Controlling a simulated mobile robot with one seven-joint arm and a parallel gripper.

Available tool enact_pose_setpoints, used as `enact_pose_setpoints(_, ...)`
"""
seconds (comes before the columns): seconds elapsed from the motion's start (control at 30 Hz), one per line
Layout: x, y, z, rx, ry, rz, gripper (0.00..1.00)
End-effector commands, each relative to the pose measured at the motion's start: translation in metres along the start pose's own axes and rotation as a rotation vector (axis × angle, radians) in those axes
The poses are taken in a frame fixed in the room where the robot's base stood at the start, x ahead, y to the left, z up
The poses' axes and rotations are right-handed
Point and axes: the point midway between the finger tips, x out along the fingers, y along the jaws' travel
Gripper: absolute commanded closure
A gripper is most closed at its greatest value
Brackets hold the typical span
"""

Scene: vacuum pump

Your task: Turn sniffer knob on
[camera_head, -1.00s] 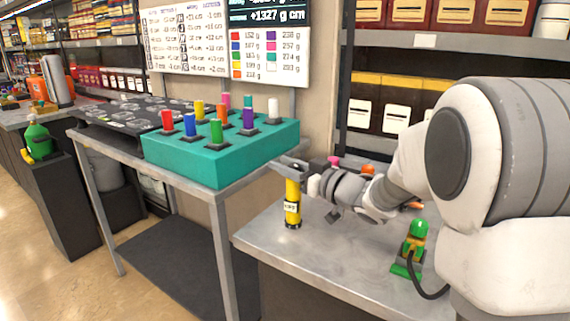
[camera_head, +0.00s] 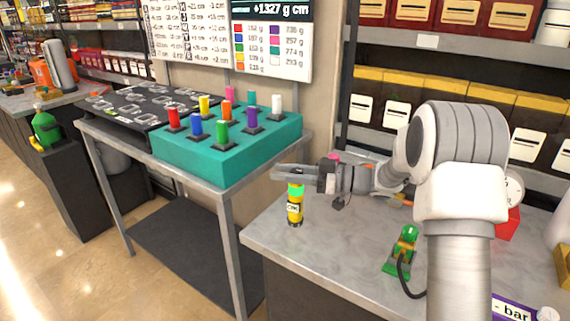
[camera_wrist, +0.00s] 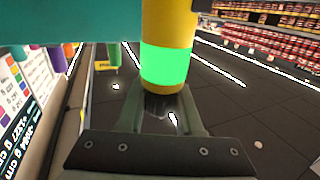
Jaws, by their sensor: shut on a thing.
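The sniffer (camera_head: 294,212) is a yellow and black cylinder with a label, upright near the left edge of the metal table (camera_head: 330,240). A green band (camera_head: 296,189) glows around its upper part. My gripper (camera_head: 285,172) reaches in from the right and is shut on the sniffer knob at the top. In the wrist view, the fingers (camera_wrist: 160,112) close on the yellow end, beside the bright green band (camera_wrist: 166,66). The knob itself is mostly hidden by the fingers in the head view.
A teal block (camera_head: 200,165) with several coloured pegs stands on a table to the left. A green device (camera_head: 402,248) with a black hose stands on the metal table, right of the sniffer. A red object (camera_head: 508,225) is farther right.

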Motion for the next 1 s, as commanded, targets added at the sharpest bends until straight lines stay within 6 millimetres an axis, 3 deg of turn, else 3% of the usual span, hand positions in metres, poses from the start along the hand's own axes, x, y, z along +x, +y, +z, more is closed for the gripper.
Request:
enact_pose_setpoints(0.53, 0.0001, -0.0009, 0.0004, 0.0, 0.0, -0.031, 1.0)
enact_pose_setpoints(0.57, 0.0002, -0.0009, 0.0004, 0.0, 0.0, -0.031, 0.62)
enact_pose_setpoints(0.7, 0.0002, -0.0009, 0.0004, 0.0, 0.0, -0.031, 0.37)
enact_pose_setpoints(1.0, -0.0003, -0.0008, 0.0001, -0.001, 0.0, -0.03, 0.35)
